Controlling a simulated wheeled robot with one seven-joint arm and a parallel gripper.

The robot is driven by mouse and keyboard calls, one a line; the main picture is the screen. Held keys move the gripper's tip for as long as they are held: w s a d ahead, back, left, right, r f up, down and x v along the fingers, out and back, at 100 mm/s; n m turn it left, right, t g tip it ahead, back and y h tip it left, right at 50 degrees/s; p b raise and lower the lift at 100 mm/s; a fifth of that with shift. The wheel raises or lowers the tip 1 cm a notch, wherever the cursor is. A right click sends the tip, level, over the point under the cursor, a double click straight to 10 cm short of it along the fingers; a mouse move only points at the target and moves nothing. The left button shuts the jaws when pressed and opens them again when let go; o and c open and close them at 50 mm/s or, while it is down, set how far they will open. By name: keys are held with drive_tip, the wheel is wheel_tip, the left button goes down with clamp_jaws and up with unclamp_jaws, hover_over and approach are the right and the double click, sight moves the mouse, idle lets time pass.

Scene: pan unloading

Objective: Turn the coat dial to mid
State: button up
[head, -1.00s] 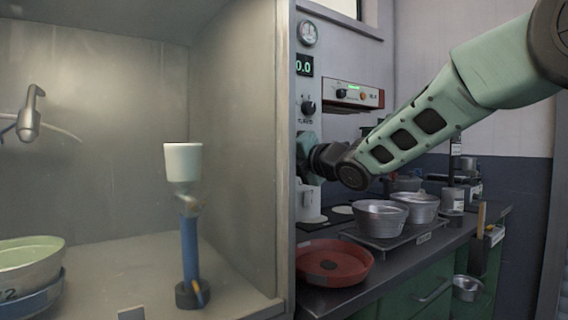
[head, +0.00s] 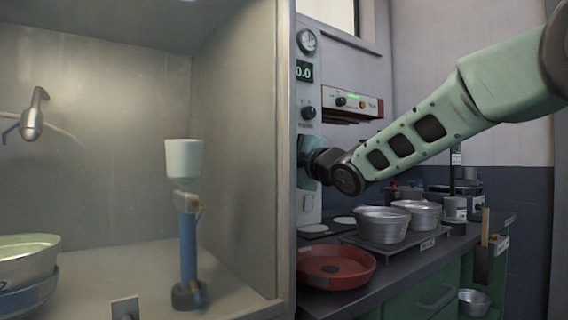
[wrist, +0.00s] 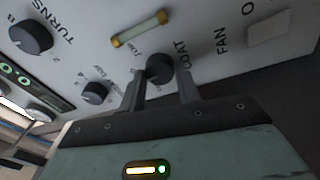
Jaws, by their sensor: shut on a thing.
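The coat dial (wrist: 160,67) is a dark round knob on the pale panel in the wrist view, beside the printed word COAT. My gripper (wrist: 160,82) has one finger on each side of it and is shut on the knob. The fingers partly cover the dial's lower side and the marks there, so I cannot tell its setting.
The turns dial (wrist: 30,37), a smaller dial (wrist: 95,92), a yellow-capped tube (wrist: 140,29) and the fan switch (wrist: 268,34) sit close by on the panel. Below my arm are a red pan (head: 336,268) and metal pans (head: 381,225) on the counter.

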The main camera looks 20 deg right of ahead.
drive_tip(key=shift+m, duration=0.3)
drive_tip(key=o, duration=1)
drive_tip(key=shift+c, duration=0.2)
drive_tip(key=v, duration=1.7)
drive_tip(key=shift+s, duration=0.25)
drive_tip(key=shift+d, duration=0.1)
